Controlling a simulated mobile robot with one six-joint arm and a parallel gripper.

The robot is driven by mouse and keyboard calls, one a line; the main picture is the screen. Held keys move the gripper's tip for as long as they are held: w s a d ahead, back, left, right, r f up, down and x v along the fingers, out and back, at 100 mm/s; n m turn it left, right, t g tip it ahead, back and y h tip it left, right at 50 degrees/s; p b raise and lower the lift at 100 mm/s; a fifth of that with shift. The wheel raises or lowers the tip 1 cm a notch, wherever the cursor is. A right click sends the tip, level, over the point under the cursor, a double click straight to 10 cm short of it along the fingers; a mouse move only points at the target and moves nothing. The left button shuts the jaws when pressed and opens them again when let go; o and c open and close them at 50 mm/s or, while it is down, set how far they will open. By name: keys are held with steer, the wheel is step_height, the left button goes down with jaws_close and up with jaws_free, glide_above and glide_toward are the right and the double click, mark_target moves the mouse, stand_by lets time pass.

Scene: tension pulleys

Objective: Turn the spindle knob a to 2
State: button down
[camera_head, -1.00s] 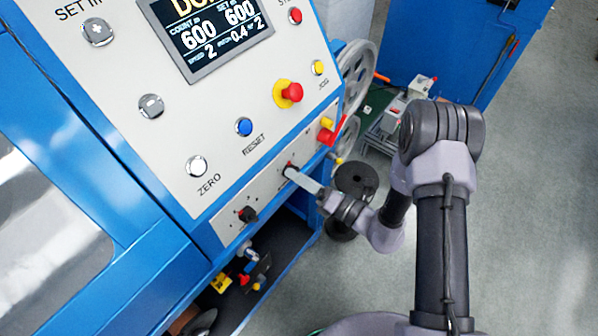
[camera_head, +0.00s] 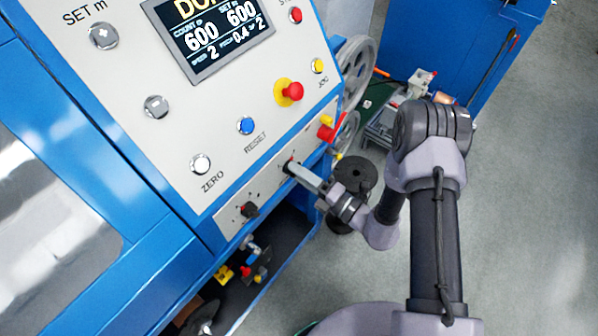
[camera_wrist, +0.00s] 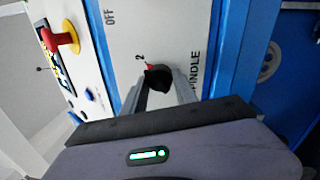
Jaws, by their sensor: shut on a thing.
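The spindle knob a (camera_wrist: 157,78) is black with a red pointer mark and sits on a white panel marked SPINDLE. In the wrist view its red mark lies close to the printed 2 and points roughly toward it. My gripper (camera_wrist: 160,84) is shut on this knob, one finger on each side. In the head view my gripper (camera_head: 294,168) reaches the lower panel from the right, and its fingertips cover most of the knob.
Another black knob (camera_head: 249,209) is at the lower left of the panel. A red emergency button (camera_head: 291,91), a blue reset button (camera_head: 246,125) and a display (camera_head: 213,38) are above. A black spool (camera_head: 353,177) stands behind my wrist. Open floor lies right.

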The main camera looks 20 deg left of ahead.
steer(key=c, duration=1)
jaws_free()
steer(key=shift+o, duration=0.2)
steer(key=shift+d, duration=0.1)
steer(key=p+v, duration=0.2)
steer(key=v, duration=1.5)
steer(key=shift+d, duration=0.15)
